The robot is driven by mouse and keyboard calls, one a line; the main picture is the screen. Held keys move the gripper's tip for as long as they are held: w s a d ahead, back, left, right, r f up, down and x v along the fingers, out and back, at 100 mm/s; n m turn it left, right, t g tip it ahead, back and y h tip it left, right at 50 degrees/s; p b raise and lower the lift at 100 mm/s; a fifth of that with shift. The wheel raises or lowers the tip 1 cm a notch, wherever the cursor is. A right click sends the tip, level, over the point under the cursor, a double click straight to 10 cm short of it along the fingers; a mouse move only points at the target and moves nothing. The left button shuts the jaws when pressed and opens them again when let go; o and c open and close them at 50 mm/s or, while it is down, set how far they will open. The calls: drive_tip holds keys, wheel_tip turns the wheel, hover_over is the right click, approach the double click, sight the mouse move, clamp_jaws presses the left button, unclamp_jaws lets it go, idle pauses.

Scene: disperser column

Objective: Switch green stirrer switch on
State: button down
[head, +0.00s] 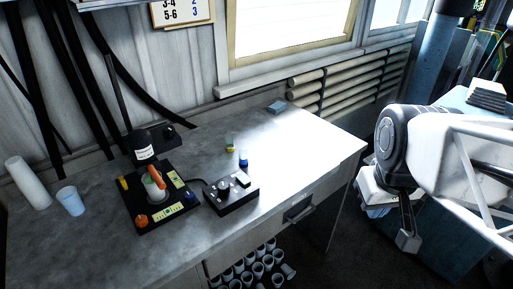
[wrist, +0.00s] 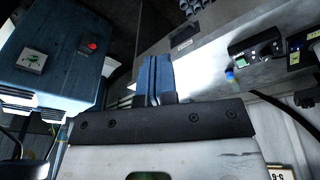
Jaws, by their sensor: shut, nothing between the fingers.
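A black control box (head: 232,195) with a knob and a small pale switch plate stands on the bench. It also shows upside down at the upper right of the wrist view (wrist: 257,46), with a small green spot on it. I cannot tell for sure which part is the green stirrer switch. Left of it stands the stirrer unit (head: 150,222) on a black base with an orange-red part and yellow-green panels. My gripper (wrist: 158,57) is shut and empty, with blue fingers together. In the head view my gripper (head: 377,212) hangs right of the bench, well apart from the box.
A blue bottle (head: 243,162) and a yellow-capped item (head: 230,149) stand behind the box. A blue cabinet (wrist: 55,75) with a red button is at the wrist view's left. The bench's right end (head: 315,145) is mostly clear.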

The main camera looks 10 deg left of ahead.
drive_tip(key=w+a+f+n+g, duration=0.1)
drive_tip(key=w+a+f+n, duration=0.1)
drive_tip(key=w+a+n, duration=1)
drive_tip(key=w+a+f+n+g, duration=0.1)
drive_tip(key=w+a+f+n, duration=0.2)
drive_tip(key=w+a+n, duration=0.9)
drive_tip(key=w+a, duration=0.1)
drive_tip(key=a, duration=0.3)
drive_tip(key=shift+w+a+n, duration=0.2)
drive_tip(key=shift+w+n, duration=0.15)
drive_tip(key=shift+n, duration=0.05)
drive_tip(key=shift+w+a, duration=0.1)
drive_tip(key=shift+w+a+r, duration=0.2)
drive_tip(key=shift+w+a, duration=0.2)
drive_tip(key=shift+a, duration=0.05)
drive_tip(key=shift+r, duration=0.1)
wheel_tip(320, 180, up, 14)
drive_tip(key=w+a, duration=0.1)
drive_tip(key=shift+w+a, duration=0.15)
drive_tip(key=shift+w, duration=0.05)
idle(0.4)
